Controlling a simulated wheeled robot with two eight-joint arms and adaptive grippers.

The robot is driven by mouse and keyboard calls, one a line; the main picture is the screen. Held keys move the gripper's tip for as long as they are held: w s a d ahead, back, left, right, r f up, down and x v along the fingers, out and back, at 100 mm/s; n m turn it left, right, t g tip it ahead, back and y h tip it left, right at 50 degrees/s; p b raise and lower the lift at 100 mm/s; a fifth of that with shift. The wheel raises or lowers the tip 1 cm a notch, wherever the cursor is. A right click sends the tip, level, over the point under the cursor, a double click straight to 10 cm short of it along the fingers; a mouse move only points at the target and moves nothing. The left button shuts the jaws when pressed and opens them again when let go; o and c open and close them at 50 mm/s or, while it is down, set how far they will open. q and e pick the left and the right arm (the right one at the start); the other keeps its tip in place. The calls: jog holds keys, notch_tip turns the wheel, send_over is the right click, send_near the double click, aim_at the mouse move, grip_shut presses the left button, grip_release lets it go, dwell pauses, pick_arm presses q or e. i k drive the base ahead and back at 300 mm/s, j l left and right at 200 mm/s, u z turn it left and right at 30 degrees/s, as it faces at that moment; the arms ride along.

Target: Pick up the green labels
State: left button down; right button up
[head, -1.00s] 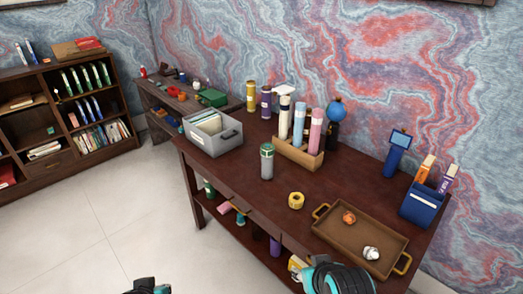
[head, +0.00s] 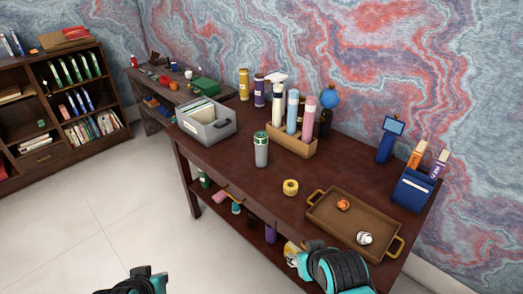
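No other clear green label shows on the desk top. Teal and black parts of my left arm (head: 140,282) show at the bottom edge, left of the desk. Teal and black parts of my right arm (head: 338,270) show at the desk's front edge, below the tray. Neither set of fingertips can be made out, and no held thing shows.
A grey file box (head: 207,132), a wooden holder with tubes (head: 291,140), a yellow tape roll (head: 290,187), a brown tray (head: 322,213) and a blue holder (head: 412,190) stand on the desk. A side table holds a green box (head: 206,87). The front middle is clear.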

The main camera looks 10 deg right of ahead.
aim_at(264, 139)
jog(key=i+j+z, duration=0.1)
jog(key=z, duration=0.4)
jog(key=j+z, duration=0.1)
jog(key=z, duration=0.35)
jog(key=i+j+z, duration=0.1)
jog(key=z, duration=0.4)
jog(key=j+z, duration=0.25)
jog(key=j, duration=0.45)
jog(key=i+j+z, duration=0.1)
jog(key=j+z, duration=0.15)
jog(key=j, duration=0.45)
jog(key=j+z, duration=0.2)
jog(key=j, duration=0.45)
jog(key=k+j+z, duration=0.25)
jog(key=j, duration=1.45)
jog(key=k, duration=0.05)
